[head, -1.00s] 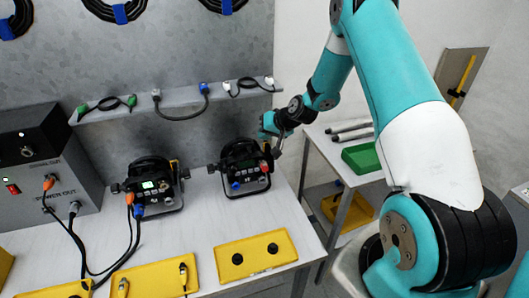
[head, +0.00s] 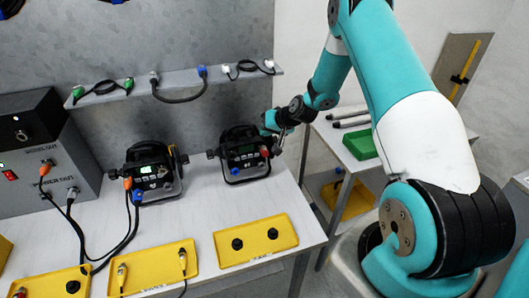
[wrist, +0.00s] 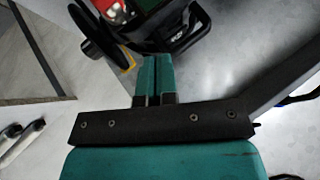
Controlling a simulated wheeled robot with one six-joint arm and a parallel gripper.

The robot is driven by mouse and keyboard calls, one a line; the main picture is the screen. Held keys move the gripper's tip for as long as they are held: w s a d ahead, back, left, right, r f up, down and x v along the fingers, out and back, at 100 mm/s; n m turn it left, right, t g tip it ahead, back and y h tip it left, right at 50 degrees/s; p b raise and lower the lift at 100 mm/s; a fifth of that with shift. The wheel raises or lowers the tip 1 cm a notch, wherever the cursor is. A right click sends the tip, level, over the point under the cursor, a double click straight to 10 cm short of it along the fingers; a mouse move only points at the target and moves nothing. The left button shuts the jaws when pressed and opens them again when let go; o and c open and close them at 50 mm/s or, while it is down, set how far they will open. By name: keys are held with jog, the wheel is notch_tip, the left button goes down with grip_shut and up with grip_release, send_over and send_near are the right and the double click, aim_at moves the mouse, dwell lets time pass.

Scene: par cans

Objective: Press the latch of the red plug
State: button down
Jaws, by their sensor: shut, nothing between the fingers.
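A small red part, which looks like the red plug (head: 264,151), sits on the right side of the right-hand black par can (head: 240,150). Its latch is too small to make out. My gripper (head: 276,145) is beside that can's right side, close to the red part; I cannot tell whether they touch. In the wrist view my gripper's teal fingers (wrist: 151,62) are shut together and empty, with their tips at the dark can body (wrist: 185,35). A red patch (wrist: 105,5) shows at the top edge there, cut off by the frame.
A second par can (head: 152,173) with orange and blue plugs stands to the left. Yellow trays (head: 285,240) lie along the bench front. A power box (head: 35,155) stands far left. A shelf with cables (head: 180,88) runs behind. A side table with a green tray (head: 361,146) is at right.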

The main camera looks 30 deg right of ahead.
jog(key=shift+f+b, duration=1.2)
jog(key=shift+f, duration=0.65)
jog(key=shift+f, duration=0.1)
dwell(0.5)
jog(key=shift+f+b, duration=0.3)
jog(key=shift+b, duration=0.2)
jog(key=shift+f+b, duration=0.35)
jog(key=shift+b, duration=0.05)
dwell(0.3)
jog(key=shift+r, duration=0.1)
jog(key=shift+r+p, duration=0.4)
jog(key=shift+r, duration=0.35)
jog(key=shift+r+p, duration=1.4)
jog(key=shift+r, duration=1.05)
